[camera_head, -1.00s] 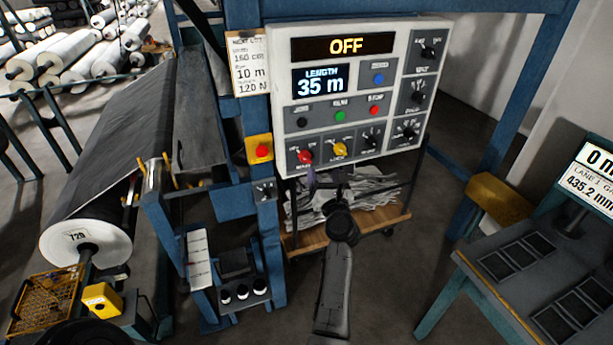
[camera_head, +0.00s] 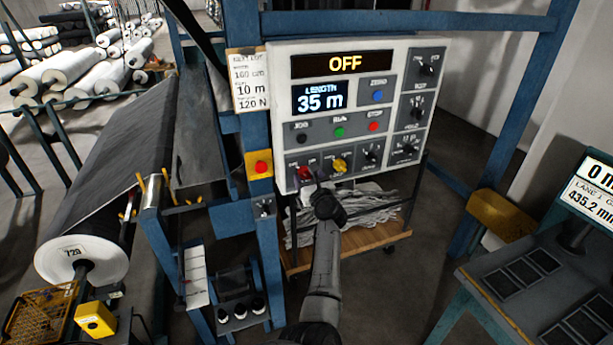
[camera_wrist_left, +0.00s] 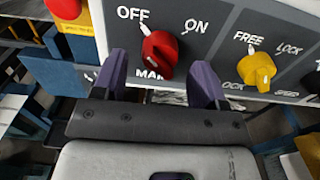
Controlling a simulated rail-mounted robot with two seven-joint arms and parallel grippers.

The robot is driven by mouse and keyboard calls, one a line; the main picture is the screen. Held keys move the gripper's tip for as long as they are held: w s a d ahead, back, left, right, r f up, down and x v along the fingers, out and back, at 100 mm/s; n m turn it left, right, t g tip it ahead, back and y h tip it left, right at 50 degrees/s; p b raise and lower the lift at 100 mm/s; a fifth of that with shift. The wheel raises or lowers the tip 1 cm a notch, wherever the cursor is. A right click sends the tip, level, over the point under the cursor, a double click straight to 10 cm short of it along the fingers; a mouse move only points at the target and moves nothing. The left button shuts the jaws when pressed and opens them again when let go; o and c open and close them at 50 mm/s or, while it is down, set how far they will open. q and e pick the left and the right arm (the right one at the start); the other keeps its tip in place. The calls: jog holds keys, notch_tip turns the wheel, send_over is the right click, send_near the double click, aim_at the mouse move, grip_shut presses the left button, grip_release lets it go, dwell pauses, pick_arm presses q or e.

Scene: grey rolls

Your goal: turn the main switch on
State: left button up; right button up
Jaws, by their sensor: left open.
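The main switch is a red rotary knob (camera_head: 304,174) at the lower left of the control panel (camera_head: 414,60). In the left wrist view the red knob (camera_wrist_left: 161,52) sits between OFF and ON labels, its white mark pointing to OFF. The panel display (camera_head: 345,65) reads OFF. My left gripper (camera_head: 309,187) is just below the knob in the head view. In the left wrist view its two purple fingers (camera_wrist_left: 161,66) are open, one on each side of the knob, with visible gaps. Contact cannot be seen. My right gripper is not in view.
A yellow knob (camera_wrist_left: 257,70) labelled FREE and LOCK is right of the fingers. A red button on a yellow box (camera_head: 261,168) is left of the panel. A blue frame post (camera_head: 248,120) stands beside it. A wooden cart (camera_head: 350,243) is below.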

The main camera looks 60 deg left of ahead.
pick_arm(q)
jog(key=shift+x, duration=0.95)
jog(key=c, duration=0.9)
